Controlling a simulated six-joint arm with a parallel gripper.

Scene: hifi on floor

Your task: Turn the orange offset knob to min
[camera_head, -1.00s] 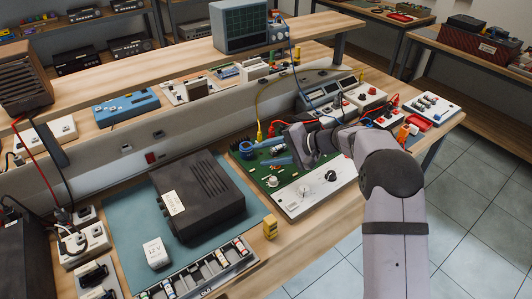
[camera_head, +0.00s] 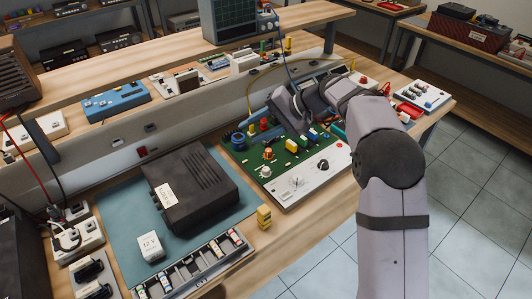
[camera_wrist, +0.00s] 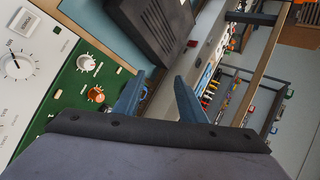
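The orange offset knob (camera_head: 268,154) stands on the green circuit board (camera_head: 288,158), behind a white knob (camera_head: 265,171). In the wrist view the orange knob (camera_wrist: 96,94) is left of my fingers, with the white knob (camera_wrist: 86,62) above it. A pointer mark on the orange knob is too small to read. My gripper (camera_wrist: 159,76) is open, its two blue fingers apart with nothing between them. In the head view my gripper (camera_head: 262,112) is over the back of the board, behind and apart from the orange knob.
The board's white front panel (camera_head: 310,178) carries a meter and a black knob (camera_head: 323,165). A blue coil (camera_head: 239,140) and several small parts stand near the orange knob. A black box (camera_head: 190,188) lies to the left, and a yellow block (camera_head: 264,217) stands near the table's front edge.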

